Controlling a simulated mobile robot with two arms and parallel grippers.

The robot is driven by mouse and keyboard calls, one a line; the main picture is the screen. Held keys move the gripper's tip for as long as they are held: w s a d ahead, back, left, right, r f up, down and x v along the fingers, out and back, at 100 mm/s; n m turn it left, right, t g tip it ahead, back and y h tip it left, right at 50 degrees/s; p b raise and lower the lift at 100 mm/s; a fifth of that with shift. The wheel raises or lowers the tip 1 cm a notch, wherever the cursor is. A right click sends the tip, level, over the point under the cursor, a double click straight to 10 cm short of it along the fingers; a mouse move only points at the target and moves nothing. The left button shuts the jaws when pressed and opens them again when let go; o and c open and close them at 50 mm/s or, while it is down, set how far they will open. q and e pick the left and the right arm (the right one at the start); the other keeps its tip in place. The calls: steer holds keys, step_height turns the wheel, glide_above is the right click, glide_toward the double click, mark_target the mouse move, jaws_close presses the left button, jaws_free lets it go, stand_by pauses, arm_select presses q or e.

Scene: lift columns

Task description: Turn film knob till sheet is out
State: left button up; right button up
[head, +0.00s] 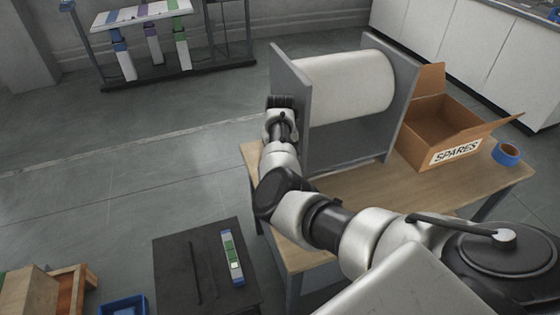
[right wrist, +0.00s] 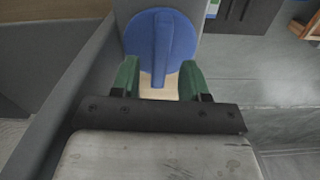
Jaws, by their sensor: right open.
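A white film roll (head: 345,85) sits between two upright grey panels (head: 292,95) on a wooden table (head: 350,190). The round blue knob (right wrist: 161,40) with a raised bar across its face shows in the right wrist view. In the head view the knob is hidden behind my right gripper (head: 279,103), at the outer side of the left panel. The green fingers of my right gripper (right wrist: 159,68) are open, one on each side of the bar's lower part, with gaps beside it. I cannot tell any contact. No loose sheet is seen. My left gripper is not in view.
An open SPARES box (head: 455,150) and a blue tape roll (head: 507,153) are on the table's right. A black stand (head: 205,275) with a striped strip (head: 232,257) is in front. A rack (head: 165,65) stands behind.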

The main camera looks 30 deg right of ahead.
step_height(320, 180, down, 3)
steer(key=shift+r, duration=0.15)
steer(key=shift+c, duration=0.3)
jaws_close()
